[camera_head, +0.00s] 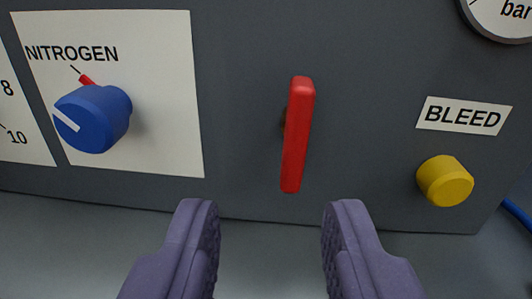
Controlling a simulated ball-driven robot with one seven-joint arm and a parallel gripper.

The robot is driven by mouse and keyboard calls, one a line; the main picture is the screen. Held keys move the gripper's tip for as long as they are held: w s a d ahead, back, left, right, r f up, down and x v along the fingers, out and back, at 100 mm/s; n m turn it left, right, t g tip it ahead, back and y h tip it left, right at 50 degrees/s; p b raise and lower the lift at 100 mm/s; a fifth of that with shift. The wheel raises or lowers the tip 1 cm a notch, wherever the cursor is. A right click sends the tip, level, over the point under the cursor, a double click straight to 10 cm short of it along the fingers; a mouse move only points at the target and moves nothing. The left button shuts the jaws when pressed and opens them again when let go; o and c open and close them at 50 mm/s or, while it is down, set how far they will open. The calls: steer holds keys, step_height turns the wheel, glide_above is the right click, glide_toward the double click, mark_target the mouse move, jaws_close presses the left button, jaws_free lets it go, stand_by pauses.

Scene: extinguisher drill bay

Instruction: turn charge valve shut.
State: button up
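A red lever handle (297,135) stands nearly upright on the dark grey panel, a little right of the picture's middle, its top leaning slightly right. No label beside it shows, so I cannot read whether it is the charge valve. Part of its dark mount shows behind its left edge. My gripper (271,212) is open and empty, its two purple-grey fingers wide apart at the bottom of the picture. The lever appears above the gap between the fingertips, right of the gap's middle. I see no contact.
A blue knob (97,118) marked NITROGEN, with a white pointer line, sits left on a white plate (165,60). A yellow button (445,181) sits right, under the BLEED label (463,116). A gauge (503,14) is cut off top right. The panel (240,70) around the lever is clear.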

mark_target(300, 121)
steer(key=shift+m+t+h, duration=0.4)
steer(key=shift+m+t, duration=0.1)
steer(key=shift+m, duration=0.1)
steer(key=w, duration=0.2)
steer(key=w+r+b, duration=0.1)
steer(key=w, duration=0.1)
steer(key=w+d+b, duration=0.1)
steer(key=w, duration=0.1)
steer(key=shift+r, duration=0.15)
steer(key=shift+w+r, duration=0.1)
steer(key=shift+w, duration=0.35)
jaws_close()
